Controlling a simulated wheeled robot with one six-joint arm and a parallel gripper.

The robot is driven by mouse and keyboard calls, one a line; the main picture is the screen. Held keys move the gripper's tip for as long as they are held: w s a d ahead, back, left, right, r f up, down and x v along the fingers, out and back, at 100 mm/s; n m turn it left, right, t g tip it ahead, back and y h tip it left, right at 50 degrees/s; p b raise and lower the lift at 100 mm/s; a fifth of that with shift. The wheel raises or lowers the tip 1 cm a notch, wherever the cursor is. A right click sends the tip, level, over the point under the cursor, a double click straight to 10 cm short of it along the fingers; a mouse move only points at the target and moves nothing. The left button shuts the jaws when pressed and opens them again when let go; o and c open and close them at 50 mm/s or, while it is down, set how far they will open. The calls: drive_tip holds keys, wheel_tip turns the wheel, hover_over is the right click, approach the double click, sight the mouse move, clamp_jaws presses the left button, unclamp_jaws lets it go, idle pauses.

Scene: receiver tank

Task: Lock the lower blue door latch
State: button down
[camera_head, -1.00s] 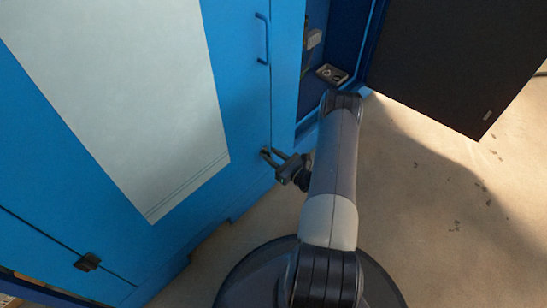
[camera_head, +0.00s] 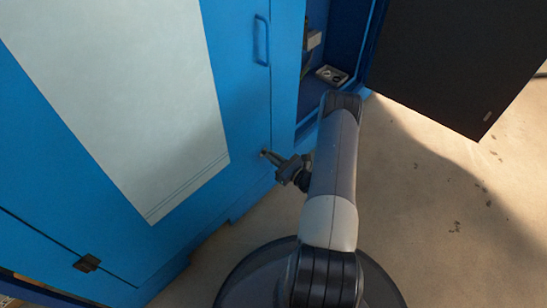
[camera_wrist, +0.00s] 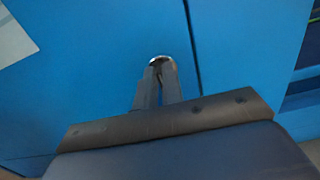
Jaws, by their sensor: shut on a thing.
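The blue door (camera_head: 235,110) with a large pale panel fills the left of the head view. Its lower latch is a small round metal piece (camera_wrist: 160,61) beside the door's vertical seam in the wrist view. My gripper (camera_head: 266,155) reaches the door low down, near the seam. In the wrist view my gripper (camera_wrist: 160,68) has its fingers close together, with their tips shut on the latch. The fingertips hide most of the latch, so I cannot tell its turn angle.
A blue handle (camera_head: 261,40) is higher on the door. To the right is an open compartment with a small grey box (camera_head: 331,76) inside and a dark open door panel (camera_head: 455,60). A black latch (camera_head: 87,263) is at lower left.

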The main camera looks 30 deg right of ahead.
drive_tip(key=shift+m, duration=0.3)
drive_tip(key=m, duration=0.1)
drive_tip(key=m+b, duration=0.1)
drive_tip(key=m, duration=0.2)
drive_tip(key=shift+d+f+b, duration=0.1)
drive_tip(key=shift+d+b, duration=0.15)
drive_tip(key=shift+b, duration=0.05)
drive_tip(key=m, duration=0.2)
drive_tip(key=m+b, duration=0.1)
drive_tip(key=m, duration=0.1)
drive_tip(key=shift+w+d+f+m, duration=0.1)
drive_tip(key=shift+w+d+m, duration=0.05)
drive_tip(key=shift+m, duration=0.15)
drive_tip(key=m, duration=0.4)
drive_tip(key=shift+d+f, duration=0.15)
drive_tip(key=shift+f, duration=0.05)
drive_tip(key=m, duration=0.4)
drive_tip(key=shift+f+b, duration=0.2)
drive_tip(key=shift+b, duration=0.1)
drive_tip(key=shift+m, duration=0.4)
drive_tip(key=c, duration=1.5)
unclamp_jaws()
drive_tip(key=shift+c, duration=0.2)
